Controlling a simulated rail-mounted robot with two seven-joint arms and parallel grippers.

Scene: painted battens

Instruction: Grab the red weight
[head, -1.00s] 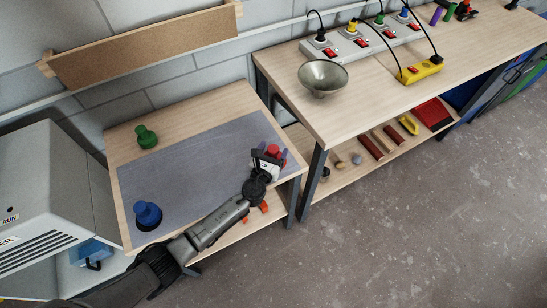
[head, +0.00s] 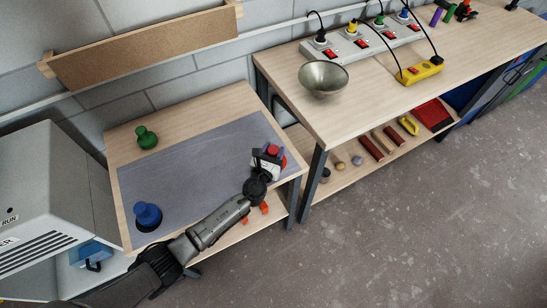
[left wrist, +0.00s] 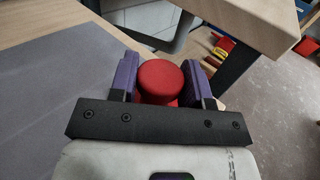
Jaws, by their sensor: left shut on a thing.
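The red weight (head: 274,151) stands near the right edge of the grey mat (head: 200,165) on the small table. My left gripper (head: 270,160) is at it and partly hides it in the head view. In the left wrist view the red weight (left wrist: 161,82) shows its round red top between the two purple fingers of my left gripper (left wrist: 163,80). The fingers are closed on it. Its lower part is hidden behind the gripper. My right gripper is not in view.
A blue weight (head: 147,214) stands at the mat's front left, a green weight (head: 146,138) at the back left. The long workbench (head: 400,90) is just right of the table. It bears a metal bowl (head: 323,78) and power strips.

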